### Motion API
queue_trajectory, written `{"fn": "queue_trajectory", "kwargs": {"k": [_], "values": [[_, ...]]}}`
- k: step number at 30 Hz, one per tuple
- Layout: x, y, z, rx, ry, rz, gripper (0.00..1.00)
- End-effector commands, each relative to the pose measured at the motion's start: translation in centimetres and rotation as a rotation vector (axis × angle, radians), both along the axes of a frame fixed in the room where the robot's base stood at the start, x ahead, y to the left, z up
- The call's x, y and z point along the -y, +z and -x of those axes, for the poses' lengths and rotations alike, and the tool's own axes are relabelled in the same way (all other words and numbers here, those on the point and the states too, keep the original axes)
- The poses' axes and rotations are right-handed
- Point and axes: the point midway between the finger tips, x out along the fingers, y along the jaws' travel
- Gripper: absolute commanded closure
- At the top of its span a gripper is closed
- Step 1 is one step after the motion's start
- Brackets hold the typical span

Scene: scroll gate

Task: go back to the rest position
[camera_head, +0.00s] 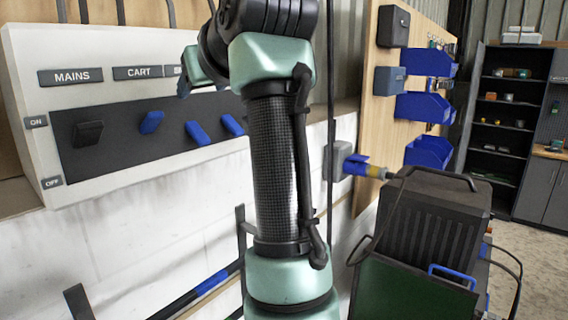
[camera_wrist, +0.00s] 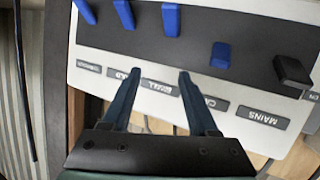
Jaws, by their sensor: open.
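My gripper (camera_wrist: 159,72) is open and empty in the wrist view, its two dark fingers apart in front of the panel's label strip. No lever is between the fingers. In the head view my arm hides most of the gripper. The white switch panel (camera_head: 110,190) carries a black lever (camera_head: 88,133) under MAINS and a blue lever (camera_head: 151,122) under CART. Two more blue levers (camera_head: 197,133) (camera_head: 232,125) show to the right. The wrist view shows the panel upside down, with the black lever (camera_wrist: 293,70) at right and several blue levers (camera_wrist: 170,18).
A wooden board (camera_head: 376,110) with blue bins (camera_head: 423,107) stands right of my arm. A black ribbed machine (camera_head: 432,222) stands at the lower right. Dark shelves (camera_head: 505,125) are farther back, with open floor before them.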

Motion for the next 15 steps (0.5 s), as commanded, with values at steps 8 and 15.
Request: {"fn": "queue_trajectory", "kwargs": {"k": [8,15], "values": [[4.2,-2.5,3.7,0.401,-0.201,-0.208,0.4],[9.1,-3.0,13.1,0.766,-0.345,-0.348,0.4]]}}
